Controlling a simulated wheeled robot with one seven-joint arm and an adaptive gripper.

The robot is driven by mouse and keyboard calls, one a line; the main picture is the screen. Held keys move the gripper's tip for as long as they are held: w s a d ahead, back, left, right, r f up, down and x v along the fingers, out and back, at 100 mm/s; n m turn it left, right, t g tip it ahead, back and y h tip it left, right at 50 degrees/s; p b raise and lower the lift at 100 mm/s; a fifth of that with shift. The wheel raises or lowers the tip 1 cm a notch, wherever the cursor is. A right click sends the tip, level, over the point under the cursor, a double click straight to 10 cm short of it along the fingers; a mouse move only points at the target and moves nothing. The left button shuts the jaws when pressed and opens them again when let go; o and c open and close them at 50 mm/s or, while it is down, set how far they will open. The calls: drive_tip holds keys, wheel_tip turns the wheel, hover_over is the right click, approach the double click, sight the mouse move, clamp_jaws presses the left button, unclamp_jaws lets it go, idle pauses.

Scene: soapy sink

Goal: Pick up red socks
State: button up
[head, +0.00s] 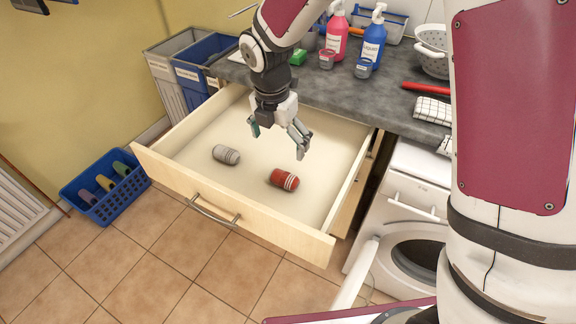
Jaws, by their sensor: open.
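The red socks (284,180), a rolled bundle with pale stripes at one end, lie in the open drawer (195,185) toward its front right. A grey rolled sock bundle (226,155) lies in the same drawer to the left, apart from the red one. My gripper (277,142) hangs over the drawer, fingers spread and pointing down, with nothing between them. It is above and behind the red socks and does not appear to touch them.
The drawer walls surround the socks, and the worktop (325,95) with bottles overhangs behind. A washing machine (400,215) with its door open stands at right. A blue basket (104,190) sits on the floor at left.

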hover_over(284, 175)
drive_tip(key=f, duration=0.8)
drive_tip(key=shift+a+f, duration=0.25)
drive_tip(key=shift+d+f+b, duration=0.15)
drive_tip(key=shift+f, duration=1.2)
drive_tip(key=shift+d+f+b, duration=0.15)
drive_tip(key=shift+f, duration=1.2)
drive_tip(key=c, duration=1.2)
